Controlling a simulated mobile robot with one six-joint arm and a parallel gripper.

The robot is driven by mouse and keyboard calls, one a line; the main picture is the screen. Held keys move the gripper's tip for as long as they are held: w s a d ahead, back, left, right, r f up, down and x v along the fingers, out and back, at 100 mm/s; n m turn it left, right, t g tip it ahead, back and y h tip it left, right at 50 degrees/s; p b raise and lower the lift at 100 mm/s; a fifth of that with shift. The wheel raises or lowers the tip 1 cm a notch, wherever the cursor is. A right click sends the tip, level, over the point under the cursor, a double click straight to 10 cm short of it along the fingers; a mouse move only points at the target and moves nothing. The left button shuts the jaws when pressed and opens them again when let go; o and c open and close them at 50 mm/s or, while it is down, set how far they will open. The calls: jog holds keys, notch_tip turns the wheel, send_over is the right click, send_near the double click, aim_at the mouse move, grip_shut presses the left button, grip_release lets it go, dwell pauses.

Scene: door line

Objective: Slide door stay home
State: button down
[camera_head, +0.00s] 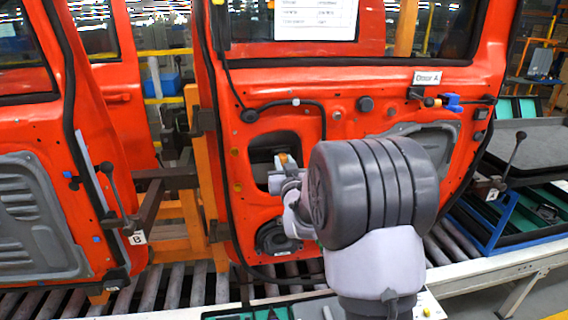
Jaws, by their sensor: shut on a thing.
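The red door labelled Door A (350,85) hangs upright in front of me with its inner side facing me. My gripper (284,168) is at the dark opening (262,150) in the lower left of this door. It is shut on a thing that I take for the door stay. Only a small orange-tan piece (283,158) shows at the fingertips. My wrist and forearm hide the rest of it and the right part of the opening. I cannot tell how far the stay sits inside the door or whether it touches the opening's edge.
A second red door (30,140) hangs at the left beside a holder marked B (137,238). A round speaker (275,238) sits below the opening. Black cables cross the panel. A roller conveyor (190,285) runs underneath. Trays with a blue frame (500,225) stand at the right.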

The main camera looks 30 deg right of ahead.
jog(key=shift+w+a+f+b, duration=0.1)
jog(key=shift+a+f+b, duration=0.05)
jog(key=shift+a+b, duration=0.3)
jog(key=a+b, duration=0.1)
jog(key=w+a+b, duration=0.1)
jog(key=a, duration=0.1)
jog(key=shift+a, duration=0.3)
jog(key=shift+d+r, duration=0.1)
jog(key=shift+r, duration=0.1)
jog(key=c, duration=1.6)
grip_release()
jog(key=shift+c, duration=0.2)
jog(key=o, duration=0.4)
jog(key=shift+a, duration=0.25)
jog(key=shift+d, duration=0.1)
jog(key=b+v, duration=0.1)
jog(key=v, duration=1.6)
jog(key=shift+s+b, duration=0.2)
jog(key=shift+b, duration=0.1)
